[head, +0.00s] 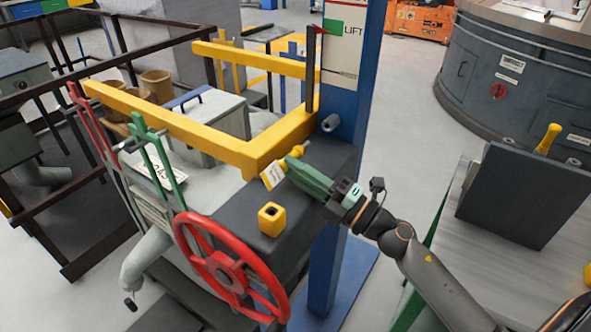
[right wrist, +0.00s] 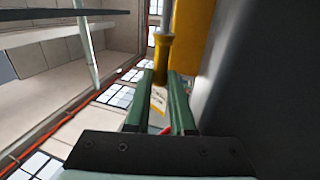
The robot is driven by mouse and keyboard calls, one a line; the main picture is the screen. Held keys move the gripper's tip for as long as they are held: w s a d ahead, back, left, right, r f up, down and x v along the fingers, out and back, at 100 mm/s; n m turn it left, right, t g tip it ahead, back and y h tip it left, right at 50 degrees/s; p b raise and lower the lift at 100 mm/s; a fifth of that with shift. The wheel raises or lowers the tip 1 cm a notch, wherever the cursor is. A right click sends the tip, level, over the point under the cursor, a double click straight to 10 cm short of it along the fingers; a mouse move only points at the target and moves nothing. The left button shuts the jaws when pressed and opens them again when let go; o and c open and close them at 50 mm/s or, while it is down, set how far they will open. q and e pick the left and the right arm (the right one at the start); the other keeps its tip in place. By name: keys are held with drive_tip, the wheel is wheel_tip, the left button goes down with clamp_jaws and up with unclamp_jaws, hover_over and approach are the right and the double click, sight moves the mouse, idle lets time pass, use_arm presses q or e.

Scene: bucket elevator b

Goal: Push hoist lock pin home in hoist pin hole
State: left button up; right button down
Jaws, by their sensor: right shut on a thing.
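The hoist lock pin, with a yellow handle (head: 298,151), is held in the green fingers of my right gripper (head: 289,162). Its handle points up and right toward the blue post, close to the yellow frame's corner. In the right wrist view the yellow handle (right wrist: 162,55) stands at the fingertips, with a grey shaft (right wrist: 167,16) beyond it. A yellow-and-white tag (head: 272,175) hangs by the fingers. The hoist pin hole cannot be made out; whether the shaft is in it cannot be told. My left gripper is not in view.
The yellow frame (head: 190,128) runs beside the pin. A blue post (head: 349,85) with a grey stub (head: 331,122) stands behind. A yellow square socket (head: 271,220) and a red handwheel (head: 226,266) are nearer. A dark panel (head: 520,195) stands to the right.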

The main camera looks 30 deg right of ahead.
sight(304, 149)
drive_tip(key=shift+w+d+b, duration=0.25)
drive_tip(key=shift+w+d, duration=0.25)
drive_tip(key=shift+d, duration=0.35)
drive_tip(key=shift+w+d+b, duration=0.3)
drive_tip(key=shift+w+d, duration=0.15)
drive_tip(key=shift+d, duration=0.45)
drive_tip(key=shift+w+d+b, duration=0.25)
drive_tip(key=shift+w+d, duration=0.25)
drive_tip(key=shift+d, duration=0.35)
drive_tip(key=shift+p, duration=0.35)
drive_tip(key=shift+w+d+b, duration=0.3)
drive_tip(key=shift+w+d, duration=0.1)
drive_tip(key=shift+d, duration=0.3)
drive_tip(key=shift+w+d+b, duration=0.25)
drive_tip(key=shift+w+d, duration=0.2)
drive_tip(key=shift+d, duration=0.25)
drive_tip(key=shift+w+d+b, duration=0.3)
drive_tip(key=shift+w+d, duration=0.1)
drive_tip(key=shift+d, duration=0.3)
drive_tip(key=c, duration=0.8)
unclamp_jaws()
drive_tip(key=shift+o, duration=0.6)
drive_tip(key=shift+f, duration=0.1)
drive_tip(key=shift+f, duration=0.1)
drive_tip(key=shift+s, duration=0.1)
